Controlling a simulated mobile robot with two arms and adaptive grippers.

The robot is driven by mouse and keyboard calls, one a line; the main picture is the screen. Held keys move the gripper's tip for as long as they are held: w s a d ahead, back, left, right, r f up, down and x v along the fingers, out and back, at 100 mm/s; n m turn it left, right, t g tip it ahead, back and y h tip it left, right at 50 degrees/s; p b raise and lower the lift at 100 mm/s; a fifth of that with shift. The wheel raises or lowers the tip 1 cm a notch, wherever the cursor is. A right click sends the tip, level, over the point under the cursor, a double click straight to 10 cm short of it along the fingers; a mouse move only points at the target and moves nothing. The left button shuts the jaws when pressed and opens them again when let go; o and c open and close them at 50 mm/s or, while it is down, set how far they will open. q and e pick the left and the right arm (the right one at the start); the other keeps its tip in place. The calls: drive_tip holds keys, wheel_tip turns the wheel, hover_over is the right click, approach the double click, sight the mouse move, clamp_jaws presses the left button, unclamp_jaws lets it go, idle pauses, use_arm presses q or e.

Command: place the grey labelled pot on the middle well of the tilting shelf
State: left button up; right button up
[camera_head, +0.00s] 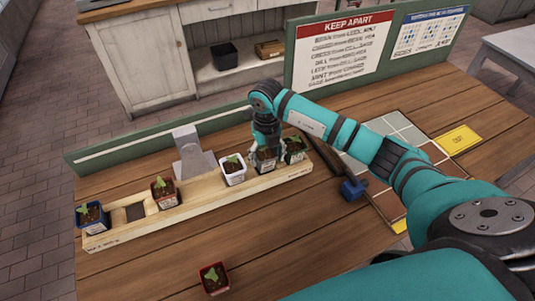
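The tilting shelf (200,199) is a long pale wooden plank on the table, its left end nearer to me. A dark grey pot (265,166) with a pale label and a seedling stands at its right part. My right gripper (266,150) points down over this pot, fingers beside its rim; whether they press on it is unclear. Along the shelf are a blue pot (91,218) at the left end, an empty dark square well (135,212), a red-brown pot (165,195), a white pot (232,174) and another dark pot (295,152) at the right end. My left gripper is out of view.
A grey post (191,157) stands behind the shelf's middle. A red pot (214,279) stands alone on the front table. A dark-handled tool with a blue end (352,188) lies right of the shelf. A KEEP APART board (339,48) stands behind. The front-left table is clear.

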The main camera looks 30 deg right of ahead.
sight(266, 152)
drive_tip(key=shift+s+a+r, duration=0.1)
drive_tip(key=shift+a+r, duration=0.05)
drive_tip(key=shift+a, duration=0.05)
drive_tip(key=shift+d, duration=0.1)
drive_tip(key=shift+d+r, duration=0.1)
drive_tip(key=shift+r, duration=0.3)
wheel_tip(266, 152, up, 10)
drive_tip(key=b, duration=0.3)
drive_tip(key=shift+r, duration=0.2)
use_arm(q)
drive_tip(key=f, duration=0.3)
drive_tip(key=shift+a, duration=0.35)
use_arm(e)
drive_tip(key=shift+r, duration=0.4)
